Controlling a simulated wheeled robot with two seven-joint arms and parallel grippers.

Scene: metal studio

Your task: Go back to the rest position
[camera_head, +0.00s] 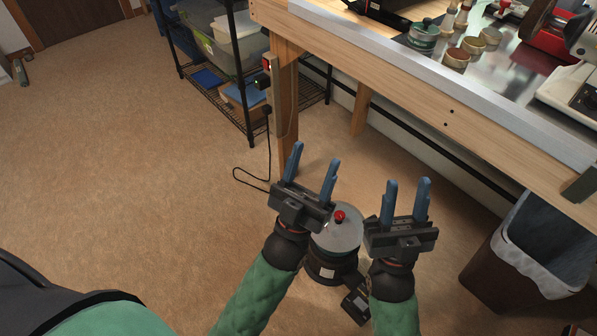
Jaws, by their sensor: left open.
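My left gripper (312,163) is near the middle of the head view, its blue fingers pointing up and spread apart with nothing between them. My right gripper (408,189) is beside it to the right, its blue fingers also apart with an empty gap. Both green-sleeved arms come in from the bottom. Both grippers are in front of the workbench's lower part and show over the floor, touching nothing that I can see.
A wooden workbench (400,72) with jars (457,57) and tools fills the upper right. A wire shelf (215,92) with bins stands behind its leg. A lined trash bin (486,272) stands at lower right.

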